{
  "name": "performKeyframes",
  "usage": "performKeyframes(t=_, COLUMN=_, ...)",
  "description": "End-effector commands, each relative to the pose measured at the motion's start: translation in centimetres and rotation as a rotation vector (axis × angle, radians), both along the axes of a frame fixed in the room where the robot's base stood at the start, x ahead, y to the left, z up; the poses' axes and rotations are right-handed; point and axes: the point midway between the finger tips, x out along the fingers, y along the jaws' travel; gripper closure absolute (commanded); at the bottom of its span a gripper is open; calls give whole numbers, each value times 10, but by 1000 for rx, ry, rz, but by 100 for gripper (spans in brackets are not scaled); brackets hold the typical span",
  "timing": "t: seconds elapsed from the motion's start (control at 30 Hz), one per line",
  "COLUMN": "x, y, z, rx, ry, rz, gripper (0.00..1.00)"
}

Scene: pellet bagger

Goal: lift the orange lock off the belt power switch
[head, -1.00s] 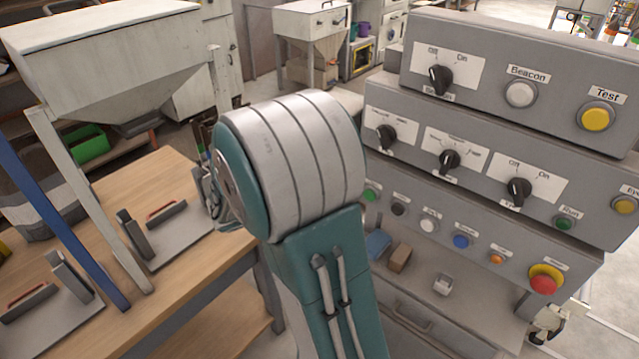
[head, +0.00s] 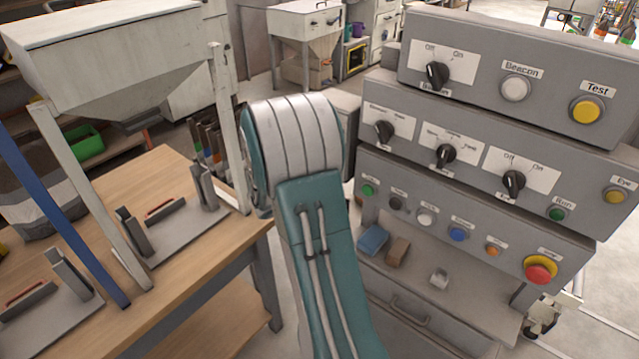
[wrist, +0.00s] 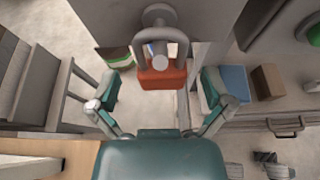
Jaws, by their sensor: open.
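In the wrist view, the orange lock (wrist: 162,78) hangs by its grey shackle (wrist: 150,38) from a round grey post or knob (wrist: 159,15) on the panel side. My gripper (wrist: 160,90) is open, with one teal finger to the left of the lock and one to the right. There are gaps on both sides, and the fingers do not appear to touch it. In the head view, the lock and my gripper do not show; my arm covers part of the area beside the panel.
The grey control panel (head: 480,125) with knobs and buttons stands on the right. A blue block (head: 373,240) and a brown block (head: 398,251) lie on the shelf below it. A wooden table (head: 185,265) with clamp fixtures is on the left.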

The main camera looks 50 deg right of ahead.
Motion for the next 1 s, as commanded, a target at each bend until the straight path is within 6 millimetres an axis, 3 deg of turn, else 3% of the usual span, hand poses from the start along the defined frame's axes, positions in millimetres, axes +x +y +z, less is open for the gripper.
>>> performKeyframes(t=0.23, x=0, y=-5, z=-2, rx=0, ry=-1, rz=-2, gripper=0)
performKeyframes(t=0.27, x=0, y=-5, z=-2, rx=0, ry=-1, rz=-1, gripper=9)
performKeyframes(t=0.43, x=0, y=-4, z=-1, rx=0, ry=-1, rz=0, gripper=85)
performKeyframes(t=0.47, x=0, y=-4, z=-1, rx=0, ry=-1, rz=0, gripper=90)
performKeyframes(t=0.83, x=0, y=-5, z=0, rx=-1, ry=-2, rz=-1, gripper=90)
performKeyframes(t=1.0, x=0, y=-5, z=13, rx=-3, ry=-5, rz=-1, gripper=90)
